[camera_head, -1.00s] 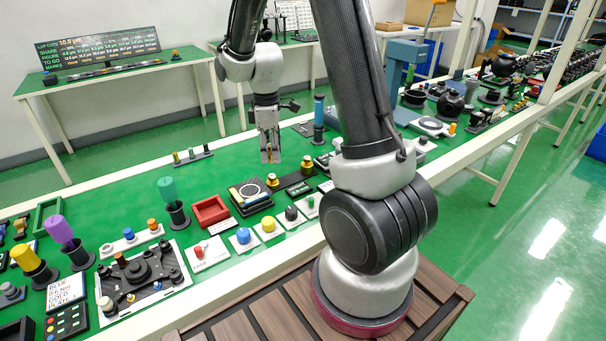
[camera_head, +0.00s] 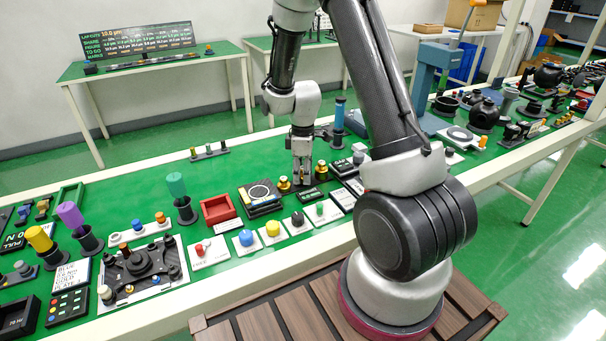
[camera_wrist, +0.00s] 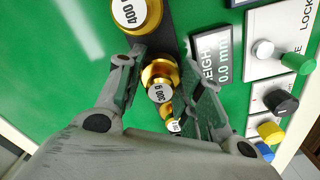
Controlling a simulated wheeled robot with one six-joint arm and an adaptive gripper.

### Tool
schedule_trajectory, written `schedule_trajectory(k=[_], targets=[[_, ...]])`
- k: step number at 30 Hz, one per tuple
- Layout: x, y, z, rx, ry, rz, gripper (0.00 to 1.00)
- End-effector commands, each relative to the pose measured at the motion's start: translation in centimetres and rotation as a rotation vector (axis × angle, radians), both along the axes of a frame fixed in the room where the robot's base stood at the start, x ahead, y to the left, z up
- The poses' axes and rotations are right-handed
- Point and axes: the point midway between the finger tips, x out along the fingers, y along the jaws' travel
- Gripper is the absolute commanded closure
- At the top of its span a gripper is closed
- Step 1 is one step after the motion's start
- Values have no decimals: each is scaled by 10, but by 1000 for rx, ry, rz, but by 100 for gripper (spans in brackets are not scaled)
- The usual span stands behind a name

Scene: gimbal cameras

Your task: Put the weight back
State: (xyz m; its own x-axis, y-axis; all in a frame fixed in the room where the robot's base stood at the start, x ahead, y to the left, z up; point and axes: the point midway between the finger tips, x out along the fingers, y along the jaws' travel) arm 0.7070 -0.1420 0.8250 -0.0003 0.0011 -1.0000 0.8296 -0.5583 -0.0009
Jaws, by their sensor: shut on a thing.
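My gripper (camera_head: 302,180) is low over the green bench, between two brass weights. In the wrist view my gripper (camera_wrist: 162,72) has its two fingers closed on either side of the brass weight marked 300 g (camera_wrist: 160,92). That weight appears over a dark strip (camera_wrist: 163,32); whether its base touches the strip is hidden. A larger brass weight marked 400 (camera_wrist: 137,14) stands on the strip above it in the wrist view, and also shows right of my gripper in the head view (camera_head: 321,169). A smaller brass weight (camera_wrist: 166,109) is partly hidden below the held one.
A small display sign (camera_wrist: 214,60) stands close beside my right finger. A row of knobs, including a green one (camera_wrist: 298,63) and a black one (camera_wrist: 281,103), lies farther right. In the head view a black scale (camera_head: 260,207) and red tray (camera_head: 218,209) are left of my gripper.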

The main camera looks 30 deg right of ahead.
Motion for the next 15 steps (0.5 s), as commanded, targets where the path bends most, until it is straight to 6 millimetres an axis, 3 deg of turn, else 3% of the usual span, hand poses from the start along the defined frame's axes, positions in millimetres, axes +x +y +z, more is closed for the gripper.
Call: schedule_trajectory(k=[11, 12, 15], targets=[[0, 0, -8, -1, -1, 0, 97], [0, 0, -9, -1, -1, 0, 60], [0, 0, -8, 0, -1, 0, 42]])
